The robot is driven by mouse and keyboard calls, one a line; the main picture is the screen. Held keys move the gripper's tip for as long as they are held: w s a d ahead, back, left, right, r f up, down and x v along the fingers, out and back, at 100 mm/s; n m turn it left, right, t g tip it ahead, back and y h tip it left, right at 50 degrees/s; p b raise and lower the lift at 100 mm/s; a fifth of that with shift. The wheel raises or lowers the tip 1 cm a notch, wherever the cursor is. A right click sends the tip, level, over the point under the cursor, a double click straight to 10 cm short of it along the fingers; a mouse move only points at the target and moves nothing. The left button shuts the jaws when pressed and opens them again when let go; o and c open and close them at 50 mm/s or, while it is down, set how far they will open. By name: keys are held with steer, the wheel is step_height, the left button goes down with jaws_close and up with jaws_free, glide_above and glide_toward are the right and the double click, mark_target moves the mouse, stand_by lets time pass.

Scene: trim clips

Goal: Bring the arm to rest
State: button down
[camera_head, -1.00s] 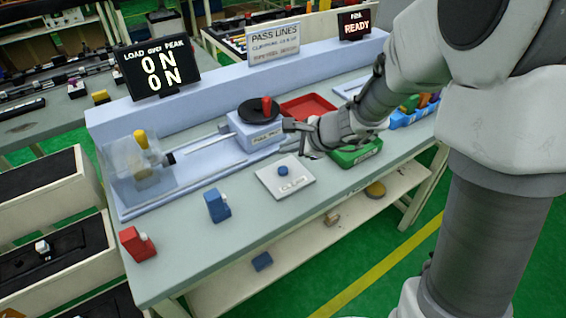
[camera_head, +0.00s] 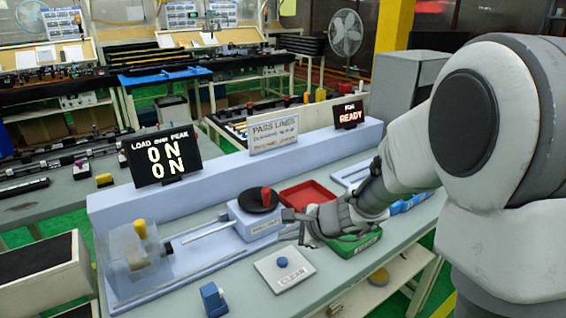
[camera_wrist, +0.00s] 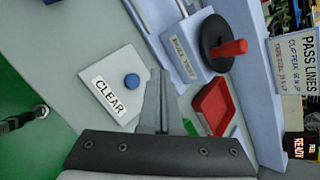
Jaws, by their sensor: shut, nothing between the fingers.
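My gripper (camera_head: 287,222) is shut and empty. In the head view it hangs above the bench, between the white CLEAR plate (camera_head: 284,276) and the red tray (camera_head: 307,195), with the green bin (camera_head: 352,246) partly behind my wrist. In the wrist view my gripper (camera_wrist: 162,85) points across the bench, with the CLEAR plate (camera_wrist: 112,95) and its blue button to the left. The blue-grey box with the black disc and red handle (camera_wrist: 228,48) is to the upper right, and the red tray (camera_wrist: 213,104) to the right. Nothing visibly touches the fingers.
A clear-covered fixture with a yellow knob (camera_head: 140,230) stands at the bench's left. A blue clip part (camera_head: 213,298) sits near the front edge.

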steer(key=s+d+r+n+g+p, duration=0.1)
steer(key=s+d+r+n+p, duration=0.1)
steer(key=s+r+n, duration=0.9)
steer(key=s+d+r+n+h, duration=0.2)
steer(key=s+d+n+h, duration=0.1)
steer(key=s+d, duration=0.2)
steer(key=s+d+r+n+h+p, duration=0.1)
steer(key=s+d+r+n+h, duration=0.2)
steer(key=s+d, duration=0.3)
steer(key=shift+s+d+r+n+h, duration=0.15)
steer(key=shift+s+n+h, duration=0.15)
steer(key=shift+s, duration=0.75)
